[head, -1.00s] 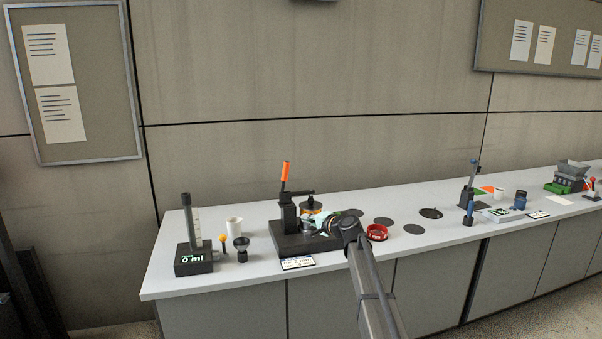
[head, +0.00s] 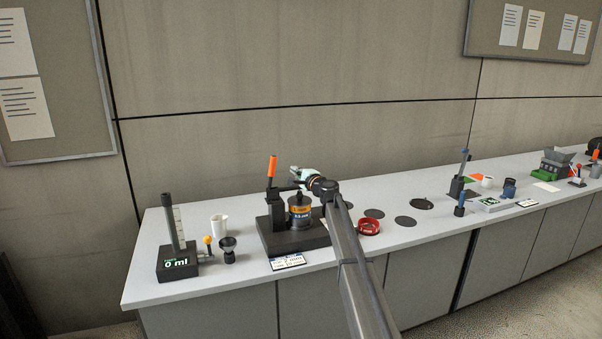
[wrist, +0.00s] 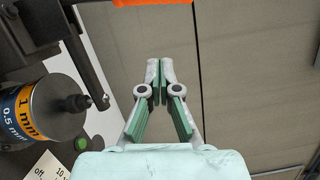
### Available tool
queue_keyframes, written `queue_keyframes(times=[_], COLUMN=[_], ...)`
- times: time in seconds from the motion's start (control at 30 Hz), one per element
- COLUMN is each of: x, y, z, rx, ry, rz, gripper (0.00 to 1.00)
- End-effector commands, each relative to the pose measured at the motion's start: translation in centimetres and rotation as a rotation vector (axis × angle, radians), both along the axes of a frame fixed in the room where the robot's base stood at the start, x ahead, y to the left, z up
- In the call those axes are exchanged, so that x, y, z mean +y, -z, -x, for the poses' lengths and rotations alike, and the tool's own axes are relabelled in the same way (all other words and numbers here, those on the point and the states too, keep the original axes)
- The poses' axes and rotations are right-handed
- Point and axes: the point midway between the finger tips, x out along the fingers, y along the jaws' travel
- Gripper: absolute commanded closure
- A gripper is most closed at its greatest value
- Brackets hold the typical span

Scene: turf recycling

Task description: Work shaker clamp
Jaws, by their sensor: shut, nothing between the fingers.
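The shaker clamp stands on a dark base (head: 292,240) on the bench, with an upright orange handle (head: 272,166) and a black arm reaching over a sieve stack. The stack (head: 300,212) has orange and blue bands; in the wrist view it (wrist: 30,115) reads 1 mm and 0.5 mm. A black clamp bar (wrist: 84,42) and part of the orange handle (wrist: 150,3) also show there. My gripper (head: 294,171) is above and beside the stack, near the handle's height. Its fingertips (wrist: 153,68) meet with nothing between them, and they appear apart from the handle.
A red ring (head: 369,227) and flat dark discs (head: 405,221) lie right. A label card (head: 288,262) lies in front of the base.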

Motion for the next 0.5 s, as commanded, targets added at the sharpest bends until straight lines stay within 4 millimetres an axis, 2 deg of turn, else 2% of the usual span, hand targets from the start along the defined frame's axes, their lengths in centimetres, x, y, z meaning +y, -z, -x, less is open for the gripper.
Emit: queue_keyframes(times=[0.03, 0.17, 0.33, 0.5], x=[0.8, 2.4, 4.7, 5.7], y=[-0.4, -0.5, -0.9, -0.9], z=[-1.3, -3.3, -1.7, -1.3], rx=[0.001, 0.001, 0.001, 0.0], ry=[-0.001, -0.002, -0.002, 0.0], rz=[0.0, 0.0, 0.0, 0.0], gripper=[1.0, 1.0, 1.0, 1.0])
